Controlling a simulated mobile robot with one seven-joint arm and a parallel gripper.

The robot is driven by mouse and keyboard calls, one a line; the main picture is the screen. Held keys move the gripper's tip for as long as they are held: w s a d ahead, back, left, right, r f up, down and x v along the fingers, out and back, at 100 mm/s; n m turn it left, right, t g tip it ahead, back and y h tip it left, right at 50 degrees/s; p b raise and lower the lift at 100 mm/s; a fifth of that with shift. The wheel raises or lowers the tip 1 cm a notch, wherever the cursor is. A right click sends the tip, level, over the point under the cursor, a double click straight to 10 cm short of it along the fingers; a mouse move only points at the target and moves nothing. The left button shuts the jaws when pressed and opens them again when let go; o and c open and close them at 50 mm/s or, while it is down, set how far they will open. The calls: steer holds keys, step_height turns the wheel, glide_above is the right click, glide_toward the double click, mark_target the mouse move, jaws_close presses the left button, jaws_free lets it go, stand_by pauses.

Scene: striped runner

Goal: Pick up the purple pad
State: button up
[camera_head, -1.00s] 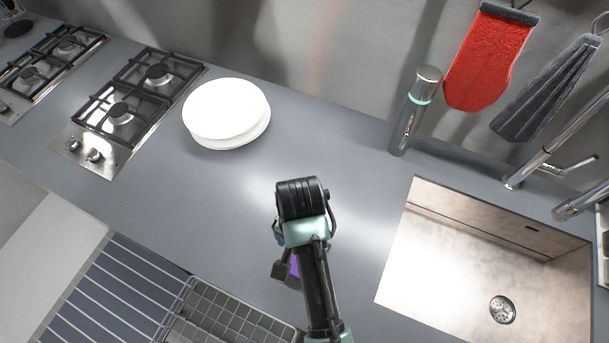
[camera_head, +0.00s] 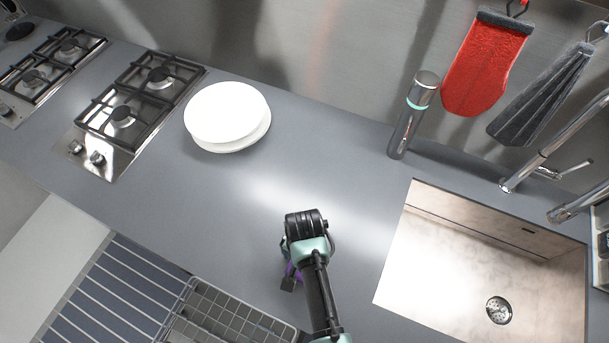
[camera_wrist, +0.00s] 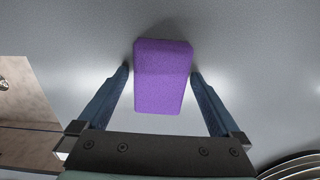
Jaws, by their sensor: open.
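The purple pad (camera_wrist: 162,77) lies on the grey counter and fills the gap between my fingers in the wrist view. In the head view only slivers of the purple pad (camera_head: 290,270) show, as my arm hides the rest. My gripper (camera_wrist: 161,78) is open, with one dark blue finger on each side of the pad. A narrow gap shows between the pad and each finger. In the head view my gripper (camera_head: 288,283) is low over the counter, left of the sink.
A wire rack (camera_head: 222,312) stands at the counter's front edge, close to my gripper's left. The sink (camera_head: 450,261) is to the right. White plates (camera_head: 228,114), a gas hob (camera_head: 139,103) and a metal bottle (camera_head: 414,116) stand farther back. The middle counter is clear.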

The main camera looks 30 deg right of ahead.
steer(key=c, duration=1.3)
steer(key=shift+o, duration=0.2)
steer(key=shift+r, duration=0.15)
step_height(320, 180, up, 10)
steer(key=shift+f+b, duration=0.1)
steer(key=shift+b, duration=0.45)
